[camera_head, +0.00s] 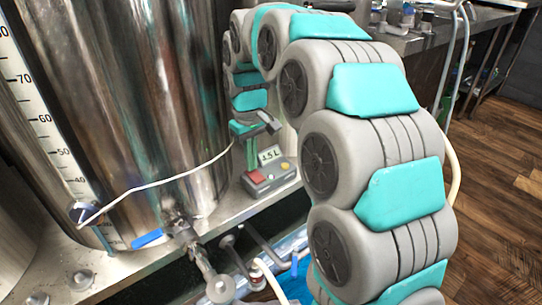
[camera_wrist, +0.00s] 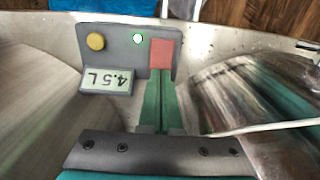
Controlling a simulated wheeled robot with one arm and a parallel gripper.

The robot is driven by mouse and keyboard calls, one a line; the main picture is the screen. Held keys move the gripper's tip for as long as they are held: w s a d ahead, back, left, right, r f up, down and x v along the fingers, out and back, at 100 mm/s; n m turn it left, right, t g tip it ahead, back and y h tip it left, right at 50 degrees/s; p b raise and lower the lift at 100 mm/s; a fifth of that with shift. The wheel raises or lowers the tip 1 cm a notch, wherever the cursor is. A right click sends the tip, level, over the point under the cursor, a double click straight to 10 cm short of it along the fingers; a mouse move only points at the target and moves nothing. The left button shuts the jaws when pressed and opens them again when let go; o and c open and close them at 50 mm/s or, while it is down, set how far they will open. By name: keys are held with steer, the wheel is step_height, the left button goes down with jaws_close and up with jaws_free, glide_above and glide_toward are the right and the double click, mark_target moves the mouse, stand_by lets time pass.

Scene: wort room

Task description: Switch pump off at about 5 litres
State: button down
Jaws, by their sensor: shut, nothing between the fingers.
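The pump control box (camera_head: 262,188) is a grey unit on the steel ledge beside the big tank. In the wrist view the box (camera_wrist: 122,62) shows a display (camera_wrist: 106,80) reading 4.5 L, a red button (camera_wrist: 163,52), a yellow round button (camera_wrist: 95,41) and a lit green lamp (camera_wrist: 138,38).
The steel tank (camera_head: 130,100) with a litre scale (camera_head: 42,118) stands left of the box. A white cable (camera_head: 160,183) runs across its front. A valve with a blue handle (camera_head: 148,239) sits low on the tank. Wooden floor (camera_head: 500,150) is free at the right.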

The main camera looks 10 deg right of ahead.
steer(key=shift+f, duration=0.45)
steer(key=shift+r, duration=0.1)
steer(key=shift+r+p, duration=1.1)
steer(key=shift+r, duration=1.85)
steer(key=shift+s, duration=0.1)
steer(key=s+d+f+m, duration=0.1)
steer(key=s+d+f, duration=0.1)
steer(key=s, duration=0.9)
steer(key=s+d+f+m+g, duration=0.1)
steer(key=s+d+f+m, duration=0.1)
steer(key=s, duration=1)
steer(key=s+d+f+m, duration=0.1)
steer(key=s+d+f, duration=0.1)
steer(key=s, duration=0.9)
steer(key=shift+s+f+m+g, duration=0.35)
steer(key=shift+f+m+g, duration=0.05)
steer(key=shift+f, duration=0.5)
